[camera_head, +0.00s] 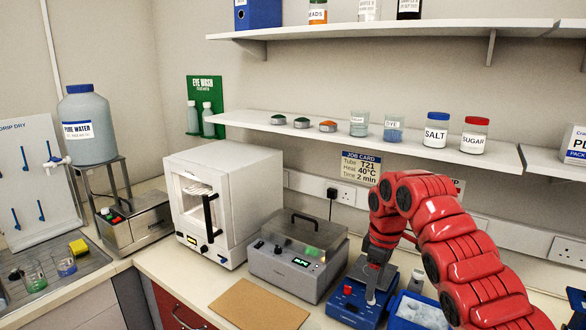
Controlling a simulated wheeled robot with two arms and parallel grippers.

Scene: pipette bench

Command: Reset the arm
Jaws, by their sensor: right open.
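My right arm, red and segmented, comes in from the lower right, bends over and points down. My right gripper (373,283) is at its end, grey and partly covered by the arm, right over the blue device (345,306) on the bench. It is open. I cannot tell whether its fingers touch the device, and I see nothing held in it. My left gripper is not in view.
A grey lidded machine (280,271) stands close left of the blue device, and a blue tub (404,318) close right. A white oven (222,203) stands further left. A brown board (258,305) lies in front. A shelf (290,127) with jars hangs above.

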